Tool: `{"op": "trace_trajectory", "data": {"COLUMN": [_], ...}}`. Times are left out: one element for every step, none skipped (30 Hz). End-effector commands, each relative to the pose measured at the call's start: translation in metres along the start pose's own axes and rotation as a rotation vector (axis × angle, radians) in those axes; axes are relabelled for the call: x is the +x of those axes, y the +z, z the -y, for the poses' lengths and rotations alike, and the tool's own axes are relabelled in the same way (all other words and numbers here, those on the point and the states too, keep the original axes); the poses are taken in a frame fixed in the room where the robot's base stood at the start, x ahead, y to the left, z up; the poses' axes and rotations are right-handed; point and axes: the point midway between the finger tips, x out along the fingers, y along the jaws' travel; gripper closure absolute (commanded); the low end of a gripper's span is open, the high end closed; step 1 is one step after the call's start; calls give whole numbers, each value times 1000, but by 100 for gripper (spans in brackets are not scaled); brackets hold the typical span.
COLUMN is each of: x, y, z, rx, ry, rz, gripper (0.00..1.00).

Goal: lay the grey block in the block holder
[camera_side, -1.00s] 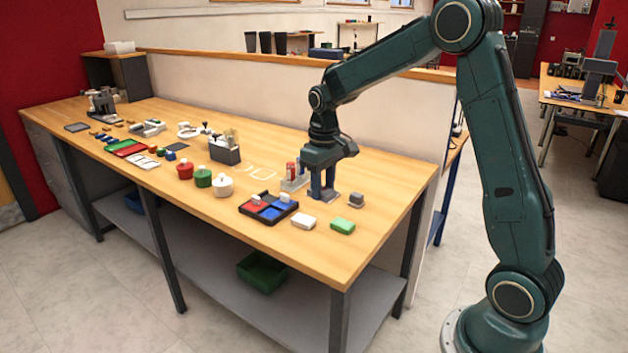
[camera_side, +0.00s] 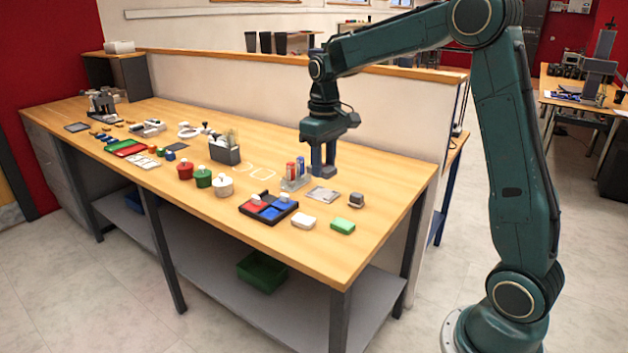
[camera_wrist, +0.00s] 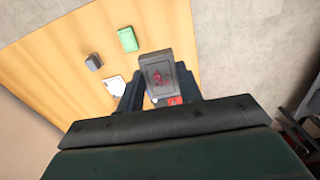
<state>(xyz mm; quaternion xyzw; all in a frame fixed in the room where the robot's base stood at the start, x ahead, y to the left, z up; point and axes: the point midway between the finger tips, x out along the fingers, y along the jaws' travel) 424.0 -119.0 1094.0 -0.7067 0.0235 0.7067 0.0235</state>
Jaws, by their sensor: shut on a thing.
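A white block (camera_side: 303,222), a green block (camera_side: 342,227) and a small dark grey object (camera_side: 356,200) are near the front edge. A rack with red and blue items (camera_side: 295,178) stands behind.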

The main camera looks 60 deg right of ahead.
Motion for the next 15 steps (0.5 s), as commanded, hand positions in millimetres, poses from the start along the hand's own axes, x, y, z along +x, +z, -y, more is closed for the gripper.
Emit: {"op": "trace_trajectory", "data": {"x": [0,0,0,0,0,1,1,2,2,3,4,5,6,8,10], "y": [0,0,0,0,-1,-2,-3,-4,-6,-8,-11,-14,-17,-21,-26], "z": [0,0,0,0,-1,-2,-2,-3,-5,-6,-8,-11,-14,-16,-20], "rx": [0,0,0,0,0,0,0,0,0,-1,-1,-3,-4,-5,-5], "ry": [0,0,0,0,0,0,0,0,0,0,0,0,0,0,0], "rz": [0,0,0,0,0,0,0,0,1,1,1,0,1,1,1], "gripper": [87,87,87,87,87,87,87,87,87,87,87,87,87,87,87]}}
